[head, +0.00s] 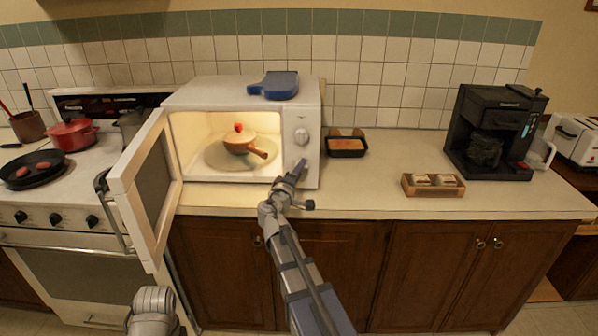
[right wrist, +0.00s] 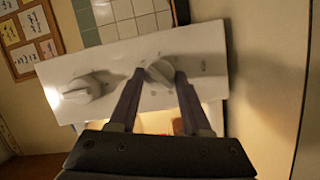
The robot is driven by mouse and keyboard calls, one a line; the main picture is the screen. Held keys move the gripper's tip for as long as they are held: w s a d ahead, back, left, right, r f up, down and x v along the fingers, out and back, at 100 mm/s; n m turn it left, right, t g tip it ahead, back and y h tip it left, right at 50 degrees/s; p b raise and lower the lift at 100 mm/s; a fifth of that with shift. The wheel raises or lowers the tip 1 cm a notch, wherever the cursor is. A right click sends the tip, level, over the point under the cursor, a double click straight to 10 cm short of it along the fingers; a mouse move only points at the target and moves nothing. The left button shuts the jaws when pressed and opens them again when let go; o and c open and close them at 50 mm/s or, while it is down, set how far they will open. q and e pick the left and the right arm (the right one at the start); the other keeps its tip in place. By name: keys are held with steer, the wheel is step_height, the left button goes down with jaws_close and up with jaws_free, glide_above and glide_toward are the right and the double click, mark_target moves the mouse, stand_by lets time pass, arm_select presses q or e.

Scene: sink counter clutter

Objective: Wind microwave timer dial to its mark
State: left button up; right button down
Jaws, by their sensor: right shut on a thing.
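The white microwave (head: 310,105) stands on the counter with its door (head: 150,185) open to the left and its inside lit. Its panel has an upper dial (head: 301,136) and a lower dial at my gripper. My right gripper (head: 298,170) is at the lower dial. In the right wrist view, its two fingers (right wrist: 157,75) are shut on the dial knob (right wrist: 160,70), and the other dial (right wrist: 90,88) shows to the left, free. Faint marks surround the knobs, too small to read.
A blue item (head: 275,86) lies on top. A small black tray (head: 346,146) stands just right of the microwave. A wooden holder (head: 432,186) and coffee maker (head: 497,130) are farther right.

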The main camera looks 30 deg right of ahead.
steer(key=shift+c, duration=1.8)
jaws_free()
steer(key=v, duration=0.7)
steer(key=shift+s+a, duration=0.25)
steer(key=shift+s, duration=0.05)
